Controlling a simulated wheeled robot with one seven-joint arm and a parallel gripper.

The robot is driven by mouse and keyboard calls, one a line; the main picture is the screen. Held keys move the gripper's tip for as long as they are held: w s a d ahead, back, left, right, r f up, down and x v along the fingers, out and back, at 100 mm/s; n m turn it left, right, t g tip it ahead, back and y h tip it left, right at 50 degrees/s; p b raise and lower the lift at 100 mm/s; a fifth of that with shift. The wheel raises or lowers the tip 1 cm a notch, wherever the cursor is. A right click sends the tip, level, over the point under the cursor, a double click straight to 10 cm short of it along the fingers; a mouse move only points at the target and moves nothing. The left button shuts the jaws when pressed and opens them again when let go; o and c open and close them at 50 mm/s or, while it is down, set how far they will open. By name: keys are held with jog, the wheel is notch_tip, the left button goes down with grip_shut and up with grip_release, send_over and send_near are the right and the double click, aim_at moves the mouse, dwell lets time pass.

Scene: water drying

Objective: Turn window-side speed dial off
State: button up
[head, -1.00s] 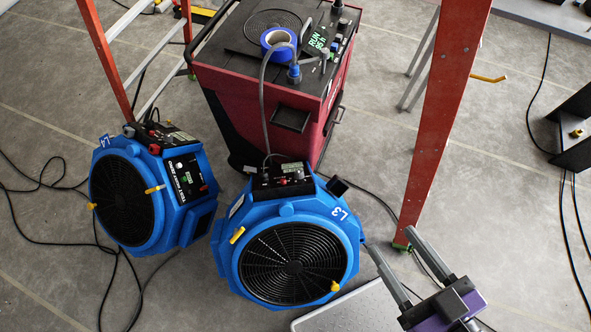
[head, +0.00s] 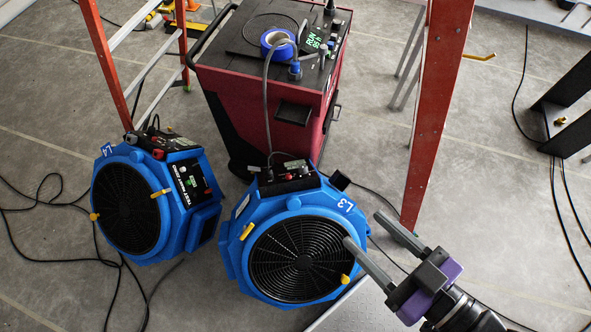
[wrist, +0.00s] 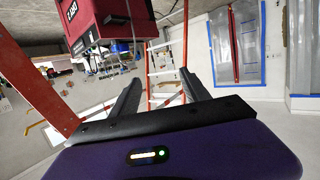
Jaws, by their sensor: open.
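Two blue fans stand on the floor in the head view. The left fan (head: 190,235), marked L4, has a black control panel on top with red knobs (head: 157,154). The right fan (head: 235,250), marked L3, has a similar panel (head: 287,184) with small controls. I cannot tell which dial is the window-side one or read its setting. My gripper (head: 362,227) is open and empty, its fingers at the right edge of the L3 fan, below and right of its panel. Its fingers also show in the wrist view (wrist: 160,76), with nothing between them.
A red and black machine (head: 265,110) with a blue tape roll (head: 277,42) stands behind the fans. An orange ladder leg (head: 437,120) rises right of it, near my gripper. Cables (head: 60,260) lie across the floor. Taped windows (wrist: 237,45) show in the wrist view.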

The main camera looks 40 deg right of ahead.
jog(key=w+d+f+m+g+b, duration=0.1)
jog(key=w+f+b, duration=0.4)
jog(key=w+f, duration=0.6)
jog(key=w+d+f+m+g+h+b, duration=0.1)
jog(key=w+f+b, duration=0.45)
jog(key=w, duration=0.95)
jog(key=w+f+m+b, duration=0.1)
jog(key=w+f+b, duration=0.3)
jog(key=w+f, duration=0.75)
jog(key=m+g+h+b, duration=0.2)
jog(key=m+g+h, duration=0.2)
jog(key=g, duration=0.7)
send_over(303, 167)
jog(key=a, duration=0.4)
jog(key=f, duration=1)
jog(key=shift+s+d+f, duration=0.25)
jog(key=shift+s+f, duration=0.05)
jog(key=shift+f, duration=0.1)
jog(key=shift+s+f, duration=0.1)
jog(key=shift+s, duration=0.2)
jog(key=shift+d+f, duration=0.2)
jog(key=shift+f, duration=0.1)
jog(key=shift+b+x, duration=0.65)
jog(key=shift+x, duration=2.85)
